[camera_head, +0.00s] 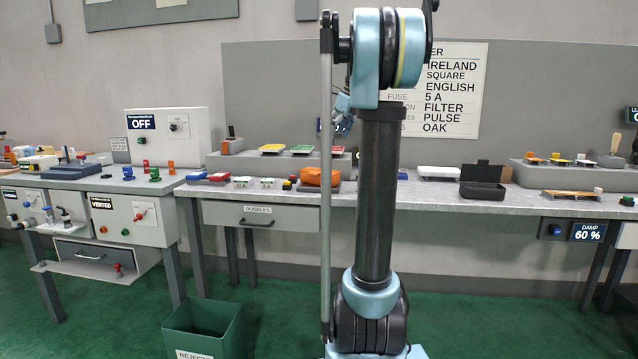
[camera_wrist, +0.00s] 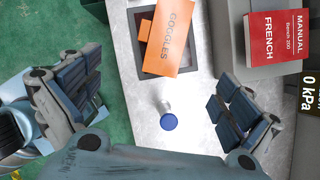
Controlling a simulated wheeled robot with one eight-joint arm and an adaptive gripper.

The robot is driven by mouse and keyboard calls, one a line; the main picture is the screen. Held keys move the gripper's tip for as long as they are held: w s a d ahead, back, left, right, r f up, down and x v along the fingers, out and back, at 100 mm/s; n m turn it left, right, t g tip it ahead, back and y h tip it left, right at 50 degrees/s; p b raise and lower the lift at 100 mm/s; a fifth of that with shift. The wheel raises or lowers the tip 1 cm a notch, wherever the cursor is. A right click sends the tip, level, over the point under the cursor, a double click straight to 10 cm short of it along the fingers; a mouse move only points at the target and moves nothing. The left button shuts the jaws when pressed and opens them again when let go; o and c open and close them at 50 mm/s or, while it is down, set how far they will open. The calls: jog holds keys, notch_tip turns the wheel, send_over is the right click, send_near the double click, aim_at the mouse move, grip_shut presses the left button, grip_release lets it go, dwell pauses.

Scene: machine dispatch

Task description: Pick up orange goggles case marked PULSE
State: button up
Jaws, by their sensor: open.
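An orange case marked GOGGLES (camera_wrist: 170,38) lies on a dark frame or tray at the top of the wrist view; no PULSE marking can be read on it. In the head view an orange object (camera_head: 318,177) sits on a grey block on the bench, left of my arm; its lettering is too small to read. My gripper (camera_wrist: 160,85) is open and empty, its fingers spread to both sides of the wrist view, with the case beyond the fingertips. In the head view my gripper is mostly hidden behind my arm.
A blue-topped pin (camera_wrist: 168,121) stands on the pale surface between the fingers. A red FRENCH manual (camera_wrist: 277,37) is at the right. The bench (camera_head: 440,196) also holds an open black case (camera_head: 483,190). A green reject bin (camera_head: 203,330) stands on the floor.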

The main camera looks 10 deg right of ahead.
aim_at(321, 171)
jog(key=x, duration=1.7)
jog(key=shift+w+d+f, duration=0.1)
jog(key=shift+w, duration=0.2)
jog(key=c, duration=1.4)
